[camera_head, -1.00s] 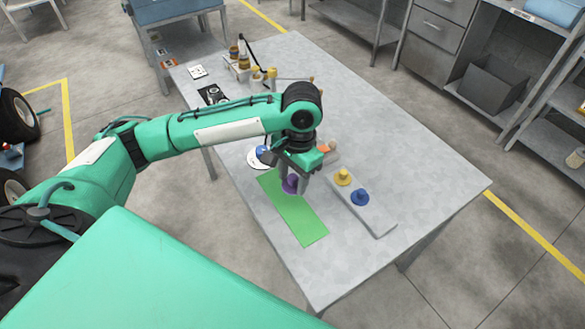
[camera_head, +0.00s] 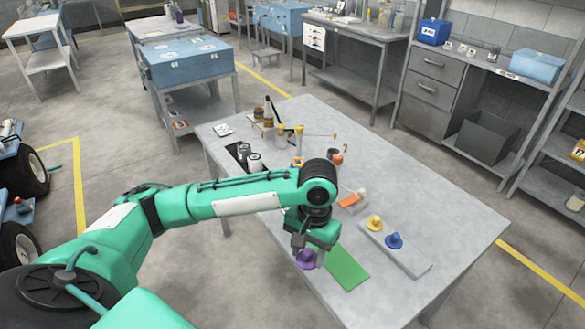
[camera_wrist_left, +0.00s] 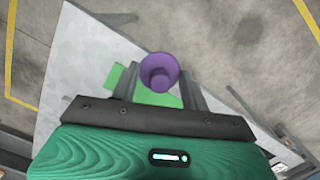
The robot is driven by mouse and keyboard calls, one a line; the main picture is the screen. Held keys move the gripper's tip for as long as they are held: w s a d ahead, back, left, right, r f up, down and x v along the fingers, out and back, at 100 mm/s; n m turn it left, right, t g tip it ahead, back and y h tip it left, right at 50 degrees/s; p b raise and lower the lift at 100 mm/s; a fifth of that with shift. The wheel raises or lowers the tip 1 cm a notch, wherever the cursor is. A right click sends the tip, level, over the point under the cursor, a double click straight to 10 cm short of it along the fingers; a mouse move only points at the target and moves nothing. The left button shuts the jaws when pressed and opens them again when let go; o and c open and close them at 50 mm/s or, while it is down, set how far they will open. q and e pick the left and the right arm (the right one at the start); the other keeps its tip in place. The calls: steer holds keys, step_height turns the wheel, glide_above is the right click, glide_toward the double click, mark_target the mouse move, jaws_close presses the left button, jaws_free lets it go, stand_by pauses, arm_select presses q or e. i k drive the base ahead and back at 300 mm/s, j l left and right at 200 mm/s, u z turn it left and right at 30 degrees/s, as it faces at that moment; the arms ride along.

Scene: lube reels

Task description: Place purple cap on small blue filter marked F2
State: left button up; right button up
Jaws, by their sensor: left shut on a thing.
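My left gripper (camera_head: 307,254) is shut on the purple cap (camera_head: 306,259), which hangs below the fingers near the left edge of the green mat (camera_head: 347,268). In the left wrist view the purple cap (camera_wrist_left: 158,72) shows its open, hollow side between the fingers, with part of the mat behind it. Its height above the table is hard to judge. I cannot make out the small blue filter marked F2; my arm hides part of the table. My right gripper is not in view.
A grey tray (camera_head: 414,262) holds a yellow cap (camera_head: 375,223) and a blue cap (camera_head: 394,240) right of the mat. An orange-and-white piece (camera_head: 348,202) lies beyond. Cans (camera_head: 254,161) and bottles (camera_head: 268,116) stand at the back left. The table's right part is clear.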

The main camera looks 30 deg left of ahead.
mark_target(298, 162)
steer(key=j+z, duration=0.2)
steer(key=j, duration=0.4)
steer(key=k+j+z, duration=0.1)
steer(key=j+z, duration=0.15)
steer(key=j, duration=0.35)
steer(key=i+j+z, duration=0.2)
steer(key=i+j, duration=0.15)
steer(key=j, duration=0.3)
